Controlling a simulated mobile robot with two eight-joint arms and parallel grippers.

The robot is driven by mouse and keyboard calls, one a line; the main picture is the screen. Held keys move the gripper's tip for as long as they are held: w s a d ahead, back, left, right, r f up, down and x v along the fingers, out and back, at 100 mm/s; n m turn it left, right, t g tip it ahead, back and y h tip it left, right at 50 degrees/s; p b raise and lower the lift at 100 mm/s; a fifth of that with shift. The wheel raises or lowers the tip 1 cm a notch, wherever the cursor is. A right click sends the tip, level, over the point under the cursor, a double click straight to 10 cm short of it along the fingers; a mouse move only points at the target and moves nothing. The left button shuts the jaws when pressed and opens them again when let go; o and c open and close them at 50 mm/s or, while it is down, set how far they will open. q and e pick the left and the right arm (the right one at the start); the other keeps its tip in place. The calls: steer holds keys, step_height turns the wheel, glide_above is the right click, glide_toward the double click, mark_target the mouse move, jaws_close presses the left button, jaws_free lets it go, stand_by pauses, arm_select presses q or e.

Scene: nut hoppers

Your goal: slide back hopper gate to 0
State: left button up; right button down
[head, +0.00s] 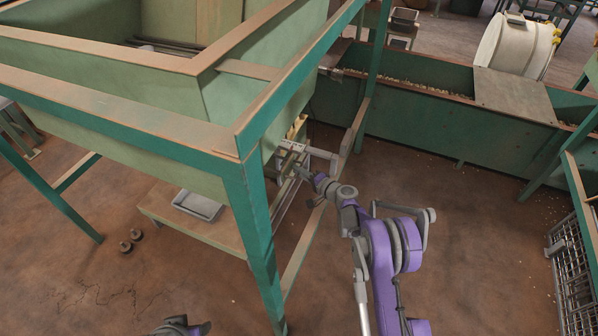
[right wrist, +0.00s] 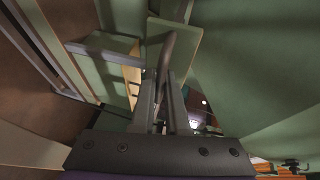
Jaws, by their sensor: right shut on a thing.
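The big green hopper (head: 110,105) stands on a green frame at the left of the head view. Its gate (head: 292,155) is a small pale metal assembly low on the hopper's right side. My right gripper (head: 303,172) is at this gate. I cannot read any scale mark. Part of my left arm shows at the bottom edge of the head view; its left gripper (head: 182,328) is too cut off to judge.
A frame leg (head: 255,225) stands just left of my right arm. A low shelf under the hopper holds a grey tray (head: 198,205). A long green trough (head: 430,110) stands at the back, and a wire cage (head: 568,265) at the right. The floor between is mostly clear.

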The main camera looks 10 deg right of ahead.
steer(key=shift+a, duration=0.1)
stand_by(0.5)
steer(key=w+a+b, duration=0.1)
steer(key=w+a, duration=0.3)
steer(key=a, duration=0.2)
steer(key=shift+w+a+b, duration=0.15)
steer(key=shift+w+b, duration=0.05)
steer(key=shift+b, duration=0.1)
steer(key=c, duration=0.9)
jaws_free()
steer(key=shift+a, duration=0.15)
steer(key=shift+c, duration=0.2)
steer(key=p+v, duration=0.1)
steer(key=v, duration=1)
steer(key=shift+w+p, duration=0.1)
steer(key=shift+p, duration=0.3)
